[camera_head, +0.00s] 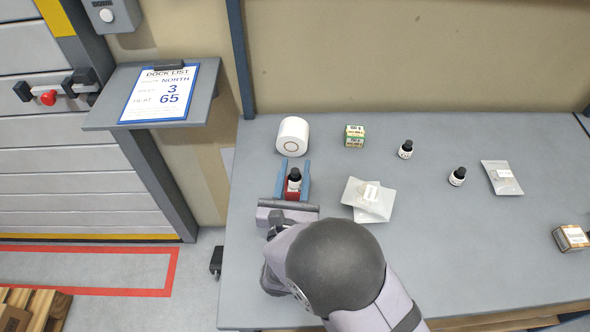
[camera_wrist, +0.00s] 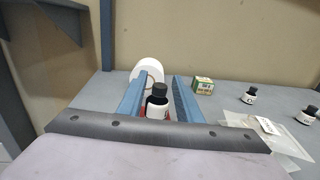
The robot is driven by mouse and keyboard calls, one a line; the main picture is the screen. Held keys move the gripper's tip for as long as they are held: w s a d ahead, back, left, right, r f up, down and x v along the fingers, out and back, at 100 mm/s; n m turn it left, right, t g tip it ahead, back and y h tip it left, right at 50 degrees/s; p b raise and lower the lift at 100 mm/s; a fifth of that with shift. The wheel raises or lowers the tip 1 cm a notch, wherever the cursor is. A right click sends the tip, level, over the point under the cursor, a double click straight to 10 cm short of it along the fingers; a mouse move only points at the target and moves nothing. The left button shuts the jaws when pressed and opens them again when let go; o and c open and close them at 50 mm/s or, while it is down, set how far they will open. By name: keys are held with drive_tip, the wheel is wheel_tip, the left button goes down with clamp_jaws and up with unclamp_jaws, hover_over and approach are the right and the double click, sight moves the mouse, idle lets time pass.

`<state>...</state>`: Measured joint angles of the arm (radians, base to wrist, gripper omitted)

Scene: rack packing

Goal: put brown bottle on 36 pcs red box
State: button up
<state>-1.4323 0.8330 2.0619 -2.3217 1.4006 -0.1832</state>
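A small dark bottle (camera_head: 294,174) with a black cap and white label stands upright between my gripper's two blue fingers. It also shows in the wrist view (camera_wrist: 158,101). A red box (camera_head: 292,195) shows just below the bottle in the head view, and the bottle appears to stand on it. Only slivers of red show beside the bottle in the wrist view; most of the box is hidden. My gripper (camera_head: 294,164) is open, with one finger on each side of the bottle and a visible gap at the right finger.
A white roll (camera_head: 293,135) stands just beyond the fingertips. A green-yellow box stack (camera_head: 355,136), silver pouches (camera_head: 368,199), two more dark bottles (camera_head: 405,149) (camera_head: 457,176), another pouch (camera_head: 502,177) and a brown box (camera_head: 571,238) lie rightward. The right-front table is clear.

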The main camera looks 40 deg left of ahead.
drive_tip(key=shift+r, duration=0.1)
drive_tip(key=shift+r, duration=0.15)
drive_tip(key=b+v, duration=0.1)
drive_tip(key=v, duration=1.1)
drive_tip(key=shift+b, duration=0.35)
